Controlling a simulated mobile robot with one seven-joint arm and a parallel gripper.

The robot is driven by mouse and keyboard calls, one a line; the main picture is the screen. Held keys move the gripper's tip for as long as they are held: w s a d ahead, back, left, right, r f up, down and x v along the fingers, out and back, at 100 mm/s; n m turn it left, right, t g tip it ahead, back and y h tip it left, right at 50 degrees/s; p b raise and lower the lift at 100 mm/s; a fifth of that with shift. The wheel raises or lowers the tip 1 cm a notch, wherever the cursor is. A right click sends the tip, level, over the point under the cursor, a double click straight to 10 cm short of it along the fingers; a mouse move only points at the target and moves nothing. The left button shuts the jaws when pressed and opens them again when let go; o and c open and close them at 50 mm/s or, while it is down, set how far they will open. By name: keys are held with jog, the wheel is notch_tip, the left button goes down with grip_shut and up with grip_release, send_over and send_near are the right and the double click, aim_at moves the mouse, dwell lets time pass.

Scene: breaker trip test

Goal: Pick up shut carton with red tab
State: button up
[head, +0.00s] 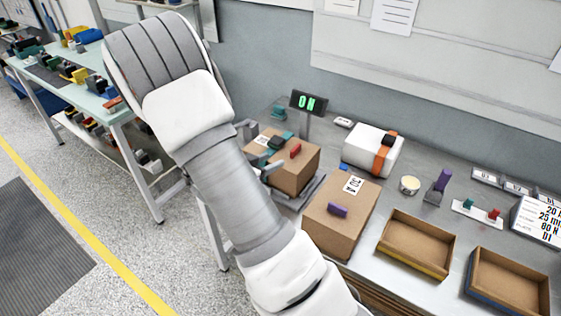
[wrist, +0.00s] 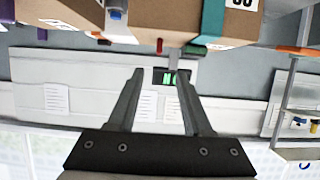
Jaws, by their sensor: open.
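The brown carton (head: 297,176) with a red tab (head: 295,150) stands on a metal platform, left of the middle in the head view. Its top looks shut, with teal pieces and a white label on it. In the wrist view a brown carton with a teal band (wrist: 213,22) fills the top edge, and a small red piece (wrist: 159,46) shows below it. My gripper (wrist: 160,71) is open, with nothing between its fingers. In the head view my arm hides most of the gripper, which is beside the carton's left side; contact cannot be told.
A larger carton (head: 325,235) with a purple tab stands close in front. A white package (head: 362,150) with an orange band is behind it. Two open trays (head: 418,242) lie to the right. A green-lit display (head: 308,102) stands behind the red-tab carton.

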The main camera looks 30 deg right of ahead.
send_near(295, 147)
jog(key=x, duration=0.2)
jog(key=f+x, duration=0.1)
jog(key=x, duration=0.2)
jog(key=shift+s+a, duration=0.15)
jog(key=shift+a, duration=0.05)
jog(key=shift+r+p+x, duration=0.2)
jog(key=shift+p+x, duration=0.05)
jog(key=shift+x, duration=1.1)
jog(key=shift+r+p+x, duration=0.2)
jog(key=shift+x, duration=1.15)
jog(key=shift+d, duration=0.2)
grip_shut()
jog(key=shift+r, duration=0.1)
